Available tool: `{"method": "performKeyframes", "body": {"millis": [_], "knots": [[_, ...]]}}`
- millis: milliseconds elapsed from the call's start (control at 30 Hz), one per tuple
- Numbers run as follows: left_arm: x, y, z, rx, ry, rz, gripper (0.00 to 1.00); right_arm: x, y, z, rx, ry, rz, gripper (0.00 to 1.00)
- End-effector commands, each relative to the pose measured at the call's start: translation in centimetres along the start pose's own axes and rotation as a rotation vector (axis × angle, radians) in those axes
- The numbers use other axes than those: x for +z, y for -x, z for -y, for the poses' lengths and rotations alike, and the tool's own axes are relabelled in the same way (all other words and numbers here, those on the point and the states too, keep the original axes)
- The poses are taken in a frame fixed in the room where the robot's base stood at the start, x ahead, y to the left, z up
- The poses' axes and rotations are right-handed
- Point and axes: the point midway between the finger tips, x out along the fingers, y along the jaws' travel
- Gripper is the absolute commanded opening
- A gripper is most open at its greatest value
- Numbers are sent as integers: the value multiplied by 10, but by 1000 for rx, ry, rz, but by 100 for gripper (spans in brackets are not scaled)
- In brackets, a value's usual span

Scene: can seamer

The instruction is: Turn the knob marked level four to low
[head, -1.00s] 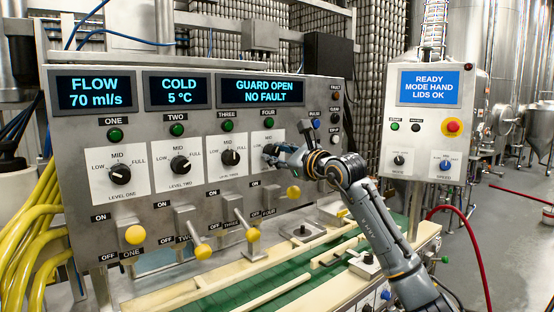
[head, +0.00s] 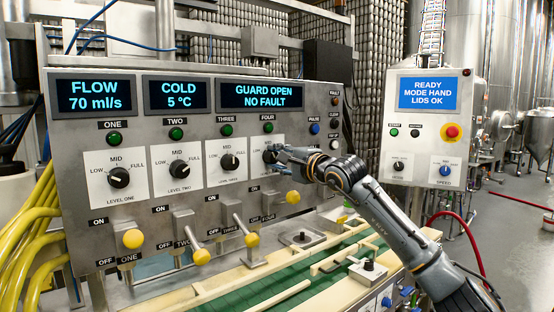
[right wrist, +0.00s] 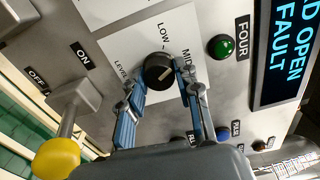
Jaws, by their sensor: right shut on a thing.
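The level four knob is a round black dial on a white plate, fourth in the panel's row. In the head view my right gripper (head: 277,158) covers much of its plate, and the dial shows only in part. In the right wrist view the knob (right wrist: 157,70) sits between the two blue fingers of my right gripper (right wrist: 160,88), which is shut on it. Its pale pointer line slants towards the MID mark, away from LOW (right wrist: 164,33). My left gripper is not in view.
Knobs for level one (head: 119,177), two (head: 179,168) and three (head: 230,162) stand to the left. Yellow-tipped levers (head: 201,256) stick out below. A yellow lever ball (head: 292,197) is close under my right gripper. A control box (head: 428,130) stands to the right.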

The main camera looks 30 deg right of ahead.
Motion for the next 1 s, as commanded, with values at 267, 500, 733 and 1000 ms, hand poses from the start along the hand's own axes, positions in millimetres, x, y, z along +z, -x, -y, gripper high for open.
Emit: {"method": "performKeyframes", "body": {"millis": [267, 500, 733, 1000], "knots": [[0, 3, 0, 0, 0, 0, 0, 0, 0, 1, 0, 254, 0, 1], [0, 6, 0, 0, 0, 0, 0, 0, 0, 1, 1, 431, 0, 1], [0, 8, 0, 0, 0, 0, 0, 0, 0, 0, 2, 537, 1, 1], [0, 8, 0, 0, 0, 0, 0, 1, 0, 0, 3, 587, 2, 1]]}}
